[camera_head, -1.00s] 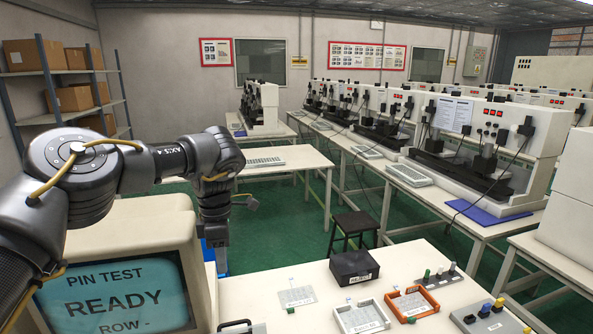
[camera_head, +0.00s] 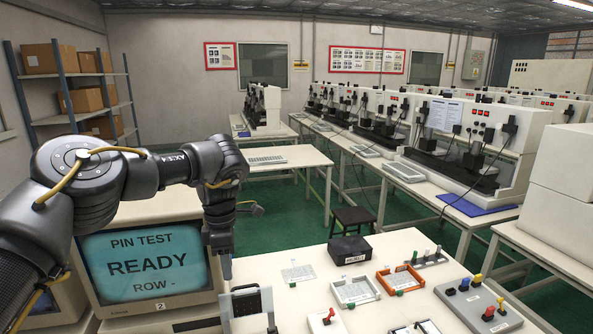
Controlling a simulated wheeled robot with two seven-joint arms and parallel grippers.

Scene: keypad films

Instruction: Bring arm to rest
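My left arm comes in from the left. Its dark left gripper (camera_head: 226,268) hangs pointing down at the table's left edge, in front of the monitor's right side. The fingers are seen edge-on, so whether they are open or shut is unclear; no held object shows. My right arm and gripper are not in view. On the white table (camera_head: 290,300) lie a pale keypad film (camera_head: 298,273), a white tray (camera_head: 355,291) and an orange-framed tray (camera_head: 400,281).
A monitor (camera_head: 147,265) reads "PIN TEST READY ROW -". A black box (camera_head: 350,250) stands at the table's back. A grey button box (camera_head: 480,306) is at the right. A dark-framed fixture (camera_head: 247,304) stands close below the gripper. A stool (camera_head: 352,219) stands beyond.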

